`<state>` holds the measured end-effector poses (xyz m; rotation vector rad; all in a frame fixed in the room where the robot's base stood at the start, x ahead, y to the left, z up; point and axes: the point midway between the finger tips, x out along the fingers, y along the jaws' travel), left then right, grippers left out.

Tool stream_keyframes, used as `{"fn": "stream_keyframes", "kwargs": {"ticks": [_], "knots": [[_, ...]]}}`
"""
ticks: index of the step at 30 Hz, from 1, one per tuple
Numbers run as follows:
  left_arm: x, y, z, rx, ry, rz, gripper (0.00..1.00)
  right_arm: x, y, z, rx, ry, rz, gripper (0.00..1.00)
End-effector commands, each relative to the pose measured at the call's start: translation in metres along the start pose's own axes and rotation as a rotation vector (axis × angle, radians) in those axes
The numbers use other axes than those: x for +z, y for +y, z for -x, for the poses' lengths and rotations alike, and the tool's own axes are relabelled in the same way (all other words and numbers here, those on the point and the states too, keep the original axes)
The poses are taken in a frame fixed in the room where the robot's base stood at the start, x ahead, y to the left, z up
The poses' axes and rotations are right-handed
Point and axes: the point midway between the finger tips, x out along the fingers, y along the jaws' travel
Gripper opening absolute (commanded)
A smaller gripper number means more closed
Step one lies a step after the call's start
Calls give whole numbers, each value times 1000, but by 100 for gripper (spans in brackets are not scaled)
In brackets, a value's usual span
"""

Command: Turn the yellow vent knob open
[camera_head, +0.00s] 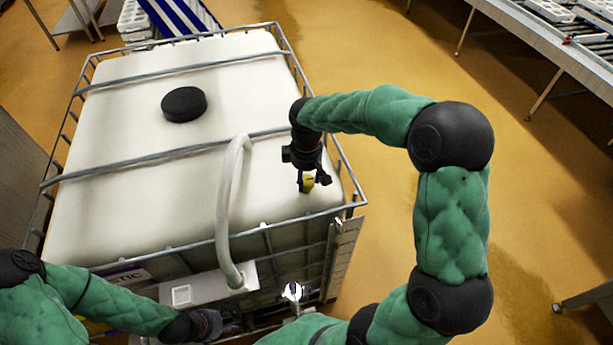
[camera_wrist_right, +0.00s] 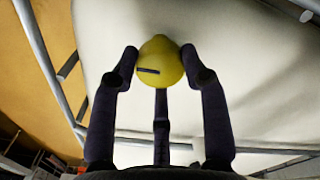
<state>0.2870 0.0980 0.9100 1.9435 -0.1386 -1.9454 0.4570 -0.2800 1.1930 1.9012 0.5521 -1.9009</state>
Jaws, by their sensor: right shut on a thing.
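The yellow vent knob (camera_head: 308,183) sits on the top of the white tank (camera_head: 130,130), near its front right corner. My right gripper (camera_head: 314,182) reaches down over it from above. In the right wrist view the knob (camera_wrist_right: 160,68) is round with a dark slot mark on its face. The fingers of the right gripper (camera_wrist_right: 160,60) close around it from the sides, with another finger below it. Part of the knob's rim is hidden by the fingertips. My left gripper (camera_head: 210,324) is low at the tank's front, away from the knob; its fingers are too unclear to read.
A metal cage (camera_head: 180,154) surrounds the tank, with bars across its top. A black round lid (camera_head: 184,104) lies toward the back. A pale hose (camera_head: 225,190) arches over the front edge. A metal table (camera_head: 545,40) stands at the upper right; the floor between is clear.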

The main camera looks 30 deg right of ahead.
Motion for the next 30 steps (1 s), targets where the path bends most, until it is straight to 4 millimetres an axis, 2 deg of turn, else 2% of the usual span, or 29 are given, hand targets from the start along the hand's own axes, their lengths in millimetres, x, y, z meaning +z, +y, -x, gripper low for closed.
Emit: {"fn": "stream_keyframes", "kwargs": {"ticks": [7,8,9,10,23,26,30], "knots": [[0,0,0,0,0,0,40,0,-1,-1,-1,-2,2,13],[0,0,0,0,0,0,40,0,-1,-1,-1,-2,2,51],[0,0,0,0,0,0,40,0,-1,-1,-1,-2,2,62],[0,0,0,0,0,0,40,0,-1,-1,-1,-2,2,69],[0,0,0,0,0,0,40,0,0,5,1,1,-1,69],[0,0,0,0,0,0,40,-1,1,16,2,3,-1,69],[0,0,0,0,0,0,40,-2,1,42,4,4,0,69]]}}
